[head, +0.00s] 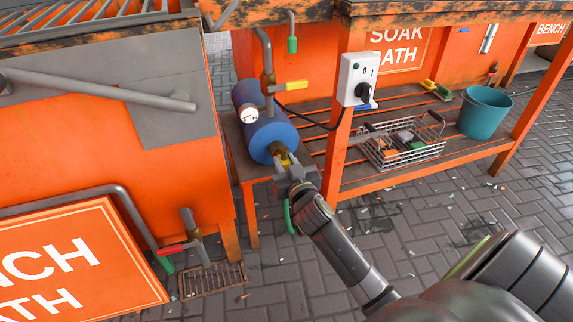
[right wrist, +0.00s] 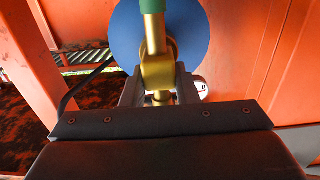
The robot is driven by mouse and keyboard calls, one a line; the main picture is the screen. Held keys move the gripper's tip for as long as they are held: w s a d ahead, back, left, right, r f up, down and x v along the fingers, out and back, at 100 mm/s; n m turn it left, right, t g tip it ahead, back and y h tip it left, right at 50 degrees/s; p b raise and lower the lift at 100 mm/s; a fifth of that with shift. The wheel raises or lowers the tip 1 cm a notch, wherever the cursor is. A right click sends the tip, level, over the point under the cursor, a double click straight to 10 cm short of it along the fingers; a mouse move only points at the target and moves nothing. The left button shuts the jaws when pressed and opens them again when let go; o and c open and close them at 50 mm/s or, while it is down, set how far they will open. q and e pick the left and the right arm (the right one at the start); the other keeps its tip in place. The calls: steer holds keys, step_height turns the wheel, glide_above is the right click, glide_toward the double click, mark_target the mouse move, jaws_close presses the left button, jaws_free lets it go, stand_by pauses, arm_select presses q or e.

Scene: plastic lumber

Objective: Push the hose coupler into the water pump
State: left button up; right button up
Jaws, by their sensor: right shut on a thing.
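The water pump is a blue cylinder (head: 265,133) on the low slatted shelf, left of centre in the head view. Its round blue end also fills the upper middle of the right wrist view (right wrist: 126,36). My right gripper (head: 287,168) is shut on the brass hose coupler (right wrist: 158,70) in front of that end. The coupler's yellow brass also shows in the head view (head: 285,157). A green hose (head: 291,217) hangs from it below the gripper. The coupler and jaws hide the pump's port, so I cannot tell how far the coupler is in. My left gripper is not in view.
A pressure gauge (head: 249,115) and a yellow-handled valve (head: 292,86) sit at the pump. A white switch box (head: 358,80) is on the orange post to its right. A wire basket (head: 400,143) and teal bucket (head: 484,112) stand farther right. The paved floor in front is mostly open.

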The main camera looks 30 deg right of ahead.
steer(key=shift+w, duration=0.25)
steer(key=o, duration=1.1)
steer(key=shift+o, duration=0.6)
steer(key=o, duration=0.4)
steer(key=shift+p+v, duration=0.65)
steer(key=shift+v, duration=2.9)
